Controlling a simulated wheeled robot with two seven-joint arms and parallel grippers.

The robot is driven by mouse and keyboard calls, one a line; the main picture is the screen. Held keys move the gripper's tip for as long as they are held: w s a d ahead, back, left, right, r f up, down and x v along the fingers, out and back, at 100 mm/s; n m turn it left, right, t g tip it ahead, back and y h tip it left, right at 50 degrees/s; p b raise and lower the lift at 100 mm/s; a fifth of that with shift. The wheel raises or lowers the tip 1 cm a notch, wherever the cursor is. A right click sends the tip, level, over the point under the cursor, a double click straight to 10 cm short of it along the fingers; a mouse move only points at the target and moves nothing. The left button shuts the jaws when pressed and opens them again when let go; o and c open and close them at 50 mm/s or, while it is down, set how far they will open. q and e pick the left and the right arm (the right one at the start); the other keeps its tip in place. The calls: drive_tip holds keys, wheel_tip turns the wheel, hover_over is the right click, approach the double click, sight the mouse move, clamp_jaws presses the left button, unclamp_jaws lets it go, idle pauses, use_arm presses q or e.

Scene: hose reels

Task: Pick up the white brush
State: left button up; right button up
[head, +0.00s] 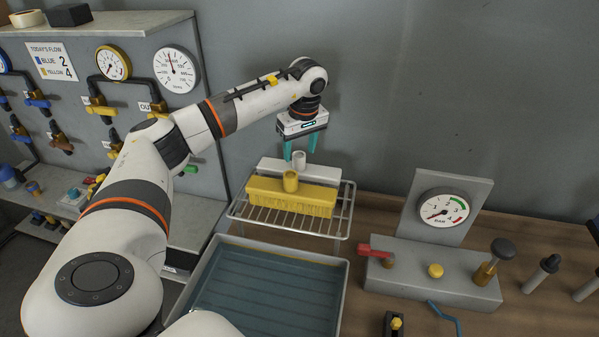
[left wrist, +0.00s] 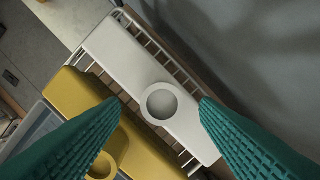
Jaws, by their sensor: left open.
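The white brush (head: 272,165) lies on a wire rack behind the yellow brush (head: 292,194). Its round socket (head: 299,159) stands up from the middle. My left gripper (head: 301,148) points down just above the white brush, its teal fingers open, with nothing between them. In the left wrist view the white brush (left wrist: 125,70) runs diagonally with its socket (left wrist: 160,103) between the two fingers (left wrist: 155,112). The yellow brush (left wrist: 75,93) lies beside it, partly hidden by the left finger. My right gripper is not in view.
The wire rack (head: 290,222) stands behind a grey tray with a teal bottom (head: 265,290). A gauge stand (head: 430,265) with a red lever and a yellow knob stands to the right. The grey wall is close behind the rack. A valve panel (head: 120,120) is at left.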

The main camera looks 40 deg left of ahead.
sight(299, 154)
use_arm(q)
drive_tip(key=shift+w+a+f+p, duration=0.1)
drive_tip(key=shift+a+f+p, duration=0.1)
drive_tip(key=shift+f, duration=0.6)
drive_tip(key=shift+w+a+f+p, duration=0.1)
drive_tip(key=shift+a+f+p, duration=0.05)
drive_tip(key=shift+f, duration=0.65)
drive_tip(key=shift+c, duration=0.2)
clamp_jaws()
